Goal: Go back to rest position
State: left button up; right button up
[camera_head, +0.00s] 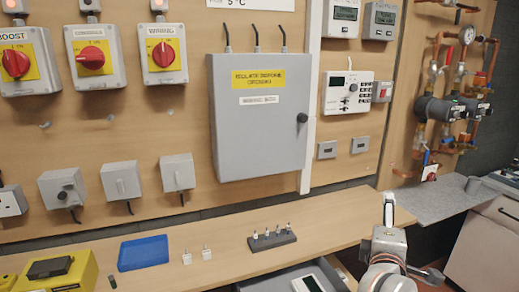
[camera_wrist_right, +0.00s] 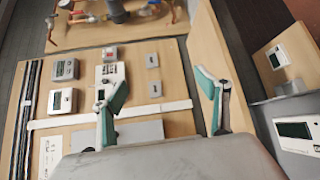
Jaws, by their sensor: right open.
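My right gripper (camera_head: 412,240) is in the lower right of the head view, in front of the workbench's right part. Its two fingers are spread apart with nothing between them. In the right wrist view the gripper (camera_wrist_right: 160,103) also shows as two green-padded fingers set wide apart and empty. The wrist view is turned sideways, with the wall panel behind the fingers. My left gripper does not show in either view.
A wooden workbench (camera_head: 325,232) runs below the wall panel, holding a blue box (camera_head: 143,252), a yellow case (camera_head: 70,272) and a dark holder (camera_head: 272,240) with small pieces. A grey cabinet (camera_head: 258,120) hangs above. Pipes (camera_head: 440,105) and a grey shelf (camera_head: 432,203) are at right.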

jog(key=s+a+r+n+t+y, duration=0.1)
jog(key=s+a+r+n+t, duration=0.1)
jog(key=s+r+n+t, duration=0.45)
jog(key=s+a+r+n+t, duration=0.1)
jog(key=a+r+n+t, duration=0.15)
jog(key=r+n, duration=0.7)
jog(key=s+a+f+n+g+y, duration=0.2)
jog(key=a+f+n+y, duration=0.45)
jog(key=n, duration=0.85)
jog(key=s+a+f+n+g+y, duration=0.1)
jog(key=s+a+f+n+y, duration=0.15)
jog(key=a+n+y, duration=0.8)
jog(key=s+d+f+n+g+h, duration=0.1)
jog(key=d+f+n+g+h, duration=0.3)
jog(key=f+n, duration=0.65)
jog(key=s+d+f+n+g+h, duration=0.3)
jog(key=d+f+n, duration=0.4)
jog(key=f, duration=0.7)
jog(key=s+d+f+n+g+h, duration=0.3)
jog(key=s+d+f+h, duration=0.15)
jog(key=d, duration=0.35)
jog(key=s+d+f+n+g+h, duration=0.35)
jog(key=s+d+f, duration=0.2)
jog(key=d, duration=0.25)
jog(key=a+f+m+t+y, duration=0.3)
jog(key=a+f+y, duration=0.3)
jog(key=a+f, duration=0.8)
jog(key=shift+w+f+m, duration=0.15)
jog(key=shift+f+m, duration=0.2)
jog(key=shift+f, duration=0.4)
